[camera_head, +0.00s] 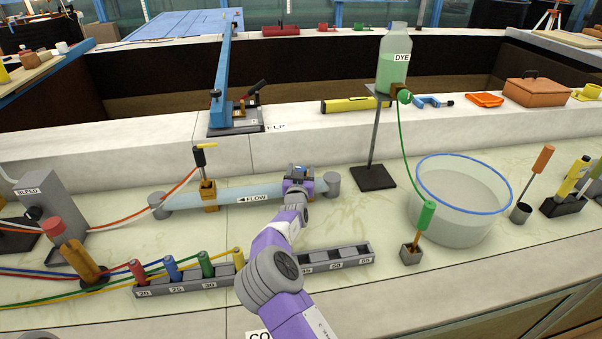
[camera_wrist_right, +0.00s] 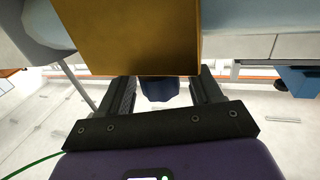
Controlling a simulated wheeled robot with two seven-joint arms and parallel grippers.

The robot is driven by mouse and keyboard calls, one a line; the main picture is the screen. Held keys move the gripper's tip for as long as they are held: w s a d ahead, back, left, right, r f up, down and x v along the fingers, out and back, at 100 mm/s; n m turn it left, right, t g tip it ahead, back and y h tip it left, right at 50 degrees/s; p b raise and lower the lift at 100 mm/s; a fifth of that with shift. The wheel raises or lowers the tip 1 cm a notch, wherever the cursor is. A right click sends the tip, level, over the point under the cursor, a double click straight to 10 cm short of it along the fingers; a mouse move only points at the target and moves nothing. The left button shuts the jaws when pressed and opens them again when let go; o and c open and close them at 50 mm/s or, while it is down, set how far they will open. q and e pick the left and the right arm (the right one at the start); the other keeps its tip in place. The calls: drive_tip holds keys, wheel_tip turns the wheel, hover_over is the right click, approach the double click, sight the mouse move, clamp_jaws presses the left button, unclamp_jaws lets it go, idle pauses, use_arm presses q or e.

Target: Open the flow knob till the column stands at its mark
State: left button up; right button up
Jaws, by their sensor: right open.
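A clear horizontal tube (camera_head: 235,193) with a FLOW label (camera_head: 253,199) lies across the bench between two grey end caps. My right gripper (camera_head: 298,184) is at the tube's right end and covers the fitting there. In the right wrist view a brass-coloured block (camera_wrist_right: 125,38) fills the top, with a dark blue knob (camera_wrist_right: 160,89) below it. The knob shows between the two open black fingers of my right gripper (camera_wrist_right: 166,92); I cannot tell whether they touch it. I cannot make out the column or its mark. My left gripper is out of view.
A grey rack (camera_head: 190,287) with coloured plugs lies in front, partly behind my right arm. A brass valve (camera_head: 208,195) sits on the tube's left part.

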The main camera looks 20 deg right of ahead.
drive_tip(key=c, duration=0.9)
drive_tip(key=shift+d, duration=0.1)
drive_tip(key=shift+n+t+y, duration=0.4)
drive_tip(key=shift+y, duration=0.3)
drive_tip(key=shift+d+n+t+y, duration=0.1)
drive_tip(key=shift+n+t+y, duration=0.3)
drive_tip(key=shift+n+y, duration=0.5)
drive_tip(key=n+y, duration=0.2)
drive_tip(key=y, duration=0.1)
drive_tip(key=shift+t+p, duration=0.3)
drive_tip(key=shift+t, duration=0.1)
drive_tip(key=n+y+p, duration=0.1)
drive_tip(key=n+y, duration=0.1)
drive_tip(key=y, duration=0.2)
drive_tip(key=n+y+p, duration=0.2)
drive_tip(key=n+y, duration=0.1)
drive_tip(key=y, duration=0.1)
drive_tip(key=shift+g, duration=0.3)
drive_tip(key=shift+n+g+y, duration=0.7)
drive_tip(key=shift+n+y, duration=0.4)
drive_tip(key=shift+y, duration=0.6)
drive_tip(key=shift+n+g+y, duration=0.3)
drive_tip(key=shift+n+y, duration=0.1)
drive_tip(key=shift+y, duration=0.2)
